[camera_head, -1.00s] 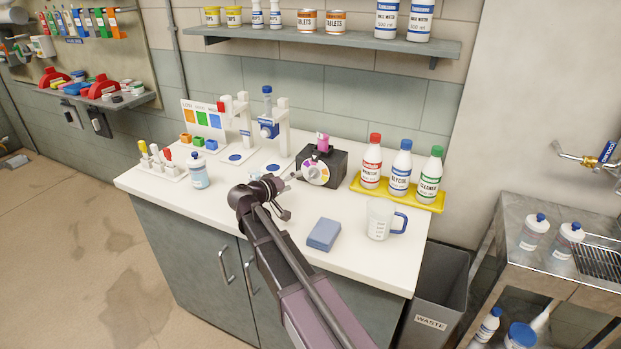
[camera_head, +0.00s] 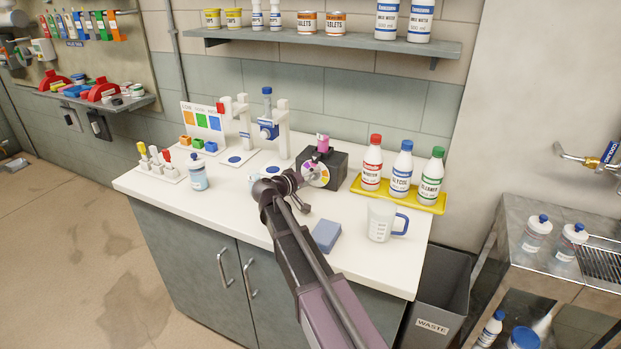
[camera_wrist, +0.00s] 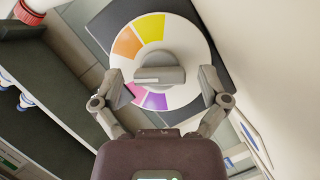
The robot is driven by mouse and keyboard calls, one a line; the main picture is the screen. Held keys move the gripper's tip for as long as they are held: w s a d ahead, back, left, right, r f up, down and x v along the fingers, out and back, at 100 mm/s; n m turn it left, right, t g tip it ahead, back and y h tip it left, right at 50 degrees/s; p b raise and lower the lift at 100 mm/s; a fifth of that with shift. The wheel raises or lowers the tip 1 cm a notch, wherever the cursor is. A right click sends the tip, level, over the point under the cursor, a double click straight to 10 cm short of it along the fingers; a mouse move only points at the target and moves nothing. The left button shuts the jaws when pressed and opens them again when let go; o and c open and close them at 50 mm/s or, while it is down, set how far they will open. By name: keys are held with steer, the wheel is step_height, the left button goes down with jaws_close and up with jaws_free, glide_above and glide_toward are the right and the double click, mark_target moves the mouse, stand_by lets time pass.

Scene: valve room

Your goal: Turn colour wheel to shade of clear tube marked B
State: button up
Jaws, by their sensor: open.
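The colour wheel (camera_head: 316,174) is a white disc on the front of a dark box (camera_head: 337,166) on the counter. In the wrist view the wheel (camera_wrist: 197,60) faces me, with yellow, orange, pink and purple patches and a grey bar-shaped knob (camera_wrist: 160,77) at its centre, lying nearly level. My gripper (camera_wrist: 161,74) is open, one finger on each side of the knob, apart from it. In the head view my gripper (camera_head: 297,187) is just left of and in front of the wheel. A pink tube (camera_head: 323,143) stands in the box's top; its marking is not readable.
Red, blue and green-capped bottles stand on a yellow tray (camera_head: 436,207) right of the box. A measuring jug (camera_head: 381,222) and blue sponge (camera_head: 326,235) lie in front. Test stands (camera_head: 278,130) and a colour chart (camera_head: 204,121) stand left.

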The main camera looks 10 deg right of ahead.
steer(key=c, duration=1.2)
steer(key=shift+o, duration=0.2)
steer(key=shift+r+m+y+p, duration=0.1)
steer(key=shift+m+y+p, duration=0.2)
steer(key=shift+m+p, duration=0.15)
steer(key=shift+m, duration=0.25)
steer(key=o, duration=1.2)
steer(key=shift+c, duration=0.2)
steer(key=shift+f+n+b, duration=0.2)
steer(key=shift+n+b, duration=0.35)
steer(key=shift+n, duration=0.05)
steer(key=p+v, duration=0.3)
steer(key=v, duration=1)
steer(key=shift+s+a+f, duration=0.1)
steer(key=shift+a, duration=0.4)
